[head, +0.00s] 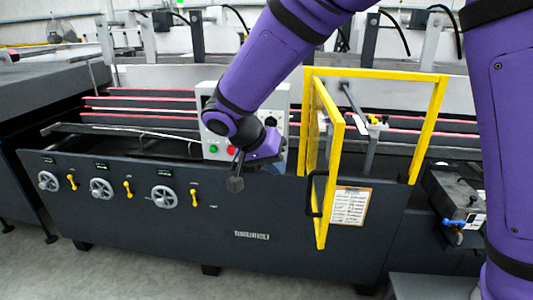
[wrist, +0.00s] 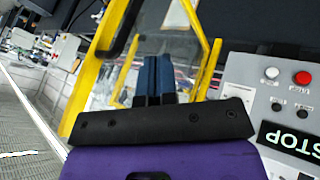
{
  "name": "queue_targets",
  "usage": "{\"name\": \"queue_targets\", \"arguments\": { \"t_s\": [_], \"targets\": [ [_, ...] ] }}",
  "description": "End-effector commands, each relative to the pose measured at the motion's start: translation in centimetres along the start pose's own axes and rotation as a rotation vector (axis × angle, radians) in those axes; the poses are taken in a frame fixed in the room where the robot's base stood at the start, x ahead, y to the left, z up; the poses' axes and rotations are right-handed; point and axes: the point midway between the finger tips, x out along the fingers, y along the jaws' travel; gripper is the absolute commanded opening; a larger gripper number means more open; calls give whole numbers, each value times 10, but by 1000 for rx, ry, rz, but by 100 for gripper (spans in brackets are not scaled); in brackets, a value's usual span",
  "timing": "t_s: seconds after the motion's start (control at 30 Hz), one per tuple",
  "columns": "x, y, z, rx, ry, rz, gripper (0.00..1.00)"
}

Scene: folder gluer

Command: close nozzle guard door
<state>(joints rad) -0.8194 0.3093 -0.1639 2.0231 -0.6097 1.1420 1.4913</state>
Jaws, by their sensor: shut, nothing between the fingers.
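The nozzle guard door (head: 337,175) is a clear panel in a yellow frame. It stands swung open, sticking out from the machine front toward me. Its black handle (head: 312,194) is on the near edge. The fixed yellow guard frame (head: 376,74) behind it leaves the nozzle area exposed. My gripper (head: 236,184) is shut and empty, left of the door and in front of the control box, apart from the handle. In the wrist view the blue fingertips (wrist: 152,78) are together, with the yellow door frame (wrist: 205,68) and clear panel beyond them.
A grey control box (head: 214,125) with buttons stands close behind my gripper; its STOP label shows in the wrist view (wrist: 290,138). Handwheels (head: 164,196) and yellow levers line the machine front. A paper sheet (head: 350,206) hangs right of the door. The floor in front is clear.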

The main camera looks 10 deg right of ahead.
Motion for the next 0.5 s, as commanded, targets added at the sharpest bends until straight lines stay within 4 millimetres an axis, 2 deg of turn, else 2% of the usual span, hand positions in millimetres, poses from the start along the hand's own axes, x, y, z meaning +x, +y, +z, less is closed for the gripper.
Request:
{"name": "queue_targets", "arguments": {
  "t_s": [0.1,0.3,0.5],
  "targets": [
    [23,1,0,0,-1,4,0],
    [34,24,0,1,-1,-1,0],
    [40,35,0,0,0,0,0]
  ]
}}
